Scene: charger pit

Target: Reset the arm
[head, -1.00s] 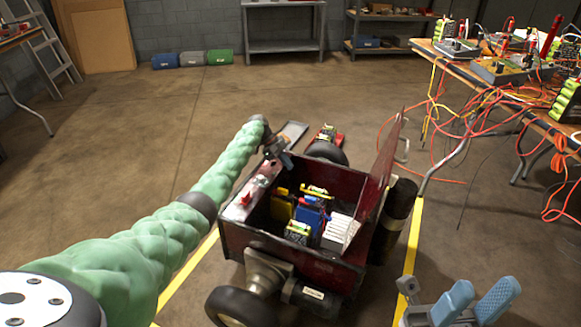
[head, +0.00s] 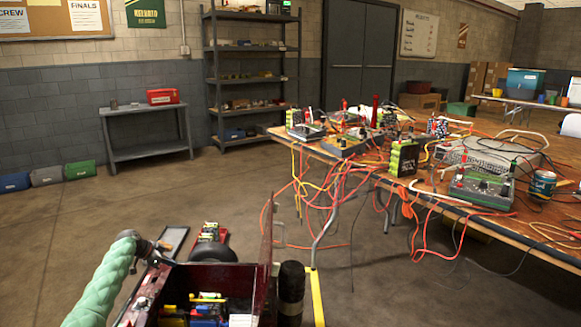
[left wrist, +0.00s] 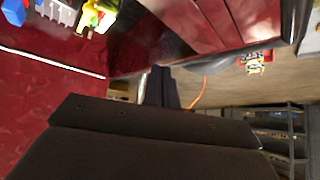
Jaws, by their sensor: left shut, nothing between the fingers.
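My left arm, in a green sleeve, comes in from the lower left in the head view. Its gripper (head: 168,257) is at the far left corner of the dark red open cart (head: 205,277). In the left wrist view the dark fingers (left wrist: 158,86) are together with nothing between them. The cart's red wall (left wrist: 50,110) is close to them; I cannot tell whether they touch. Inside the cart are yellow, blue and white items (head: 205,312), cut off by the bottom edge. My right gripper is not in view.
A wooden table (head: 455,200) full of devices and chargers stands at right, with orange cables (head: 425,235) hanging to the floor. A small red cart-like item (head: 210,234) sits beyond the cart. A grey bench (head: 148,150) and shelf (head: 252,78) stand behind.

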